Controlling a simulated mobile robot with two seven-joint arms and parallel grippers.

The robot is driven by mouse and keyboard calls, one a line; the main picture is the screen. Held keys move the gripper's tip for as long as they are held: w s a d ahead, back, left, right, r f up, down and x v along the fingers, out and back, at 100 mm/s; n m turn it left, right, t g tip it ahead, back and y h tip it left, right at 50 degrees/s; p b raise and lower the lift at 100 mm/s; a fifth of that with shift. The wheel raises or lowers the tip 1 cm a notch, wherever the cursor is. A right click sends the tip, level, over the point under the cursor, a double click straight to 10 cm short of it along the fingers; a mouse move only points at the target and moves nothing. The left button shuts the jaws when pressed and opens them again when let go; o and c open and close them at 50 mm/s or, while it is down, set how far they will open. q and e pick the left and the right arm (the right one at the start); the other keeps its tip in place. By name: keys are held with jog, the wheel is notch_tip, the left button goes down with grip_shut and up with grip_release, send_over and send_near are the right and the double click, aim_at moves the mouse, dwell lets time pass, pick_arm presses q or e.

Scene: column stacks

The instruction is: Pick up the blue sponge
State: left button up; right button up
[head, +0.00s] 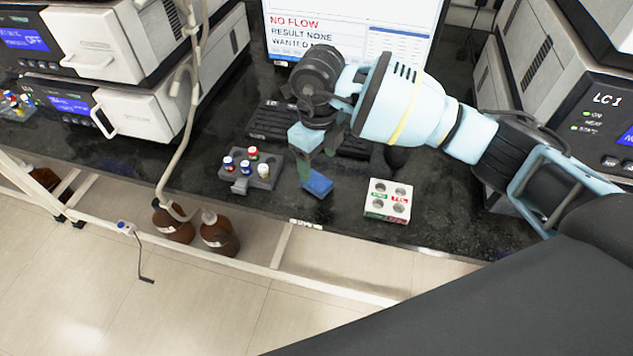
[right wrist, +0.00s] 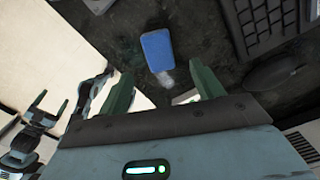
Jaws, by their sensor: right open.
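The blue sponge (head: 318,184) lies on the dark bench near its front edge, between a grey vial rack and a white holder. My right gripper (head: 311,164) is open just above and behind it in the head view. In the right wrist view the sponge (right wrist: 157,50) shows beyond the two green fingertips of the right gripper (right wrist: 161,77), between their lines and apart from them. What seems to be my left gripper (right wrist: 48,108) is small at the lower left of the right wrist view; its jaw state is unclear.
The grey vial rack (head: 238,174) holds several capped vials. The white holder (head: 393,190) has round holes. A keyboard (head: 270,122) and monitor (head: 350,22) are behind. Brown bottles (head: 218,236) stand below the bench edge. Bench around the sponge is bare.

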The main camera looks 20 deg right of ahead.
aim_at(318, 182)
jog(key=shift+s+f, duration=0.2)
jog(key=shift+f, duration=3.1)
jog(key=c, duration=1.1)
jog(key=shift+c, duration=0.2)
jog(key=shift+r, duration=0.15)
notch_tip(318, 182, up, 10)
